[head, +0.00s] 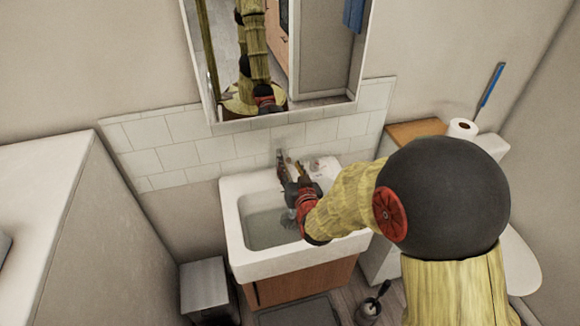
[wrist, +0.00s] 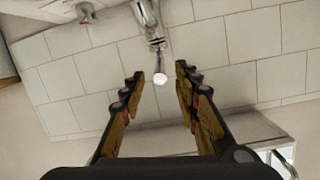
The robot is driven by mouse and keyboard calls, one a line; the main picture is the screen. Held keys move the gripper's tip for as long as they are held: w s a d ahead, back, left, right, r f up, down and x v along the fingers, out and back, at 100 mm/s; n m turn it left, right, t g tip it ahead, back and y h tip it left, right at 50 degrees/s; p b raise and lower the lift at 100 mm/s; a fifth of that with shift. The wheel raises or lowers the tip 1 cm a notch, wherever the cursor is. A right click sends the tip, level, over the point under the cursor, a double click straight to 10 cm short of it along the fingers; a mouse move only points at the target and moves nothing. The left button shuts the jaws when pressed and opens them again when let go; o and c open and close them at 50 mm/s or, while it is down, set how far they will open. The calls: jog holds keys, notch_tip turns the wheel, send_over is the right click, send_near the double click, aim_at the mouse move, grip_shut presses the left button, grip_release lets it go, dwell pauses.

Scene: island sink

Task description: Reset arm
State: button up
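My arm reaches out over the white sink (head: 242,262) in the head view. My gripper (head: 291,163) is above the back of the basin, near the tiled wall. In the wrist view my gripper (wrist: 158,92) has its two fingers spread apart with nothing held between them. A chrome tap (wrist: 147,14) shows beyond the fingers, with a small white round piece (wrist: 160,79) at the end of a thin metal part. In the head view my gripper and forearm hide most of the tap.
A mirror (head: 322,62) hangs above the white tiles (head: 192,152). A white counter (head: 50,205) stands at left and a bin (head: 205,285) beside the sink. At right are a toilet paper roll (head: 462,128), a toilet brush (head: 369,306) and a wooden-topped cabinet (head: 413,130).

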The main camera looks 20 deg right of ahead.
jog(key=s+f+n+g, duration=0.1)
jog(key=s+f+g, duration=0.4)
jog(key=f, duration=0.5)
jog(key=s+a+g, duration=0.1)
jog(key=s+g, duration=0.3)
jog(key=s, duration=0.5)
jog(key=s+d+r+n, duration=0.1)
jog(key=s+r, duration=1.8)
jog(key=r, duration=0.3)
jog(key=shift+s+d+n+g+y, duration=0.15)
jog(key=shift+n+g+y, duration=0.15)
jog(key=shift+g, duration=0.1)
dwell(3.5)
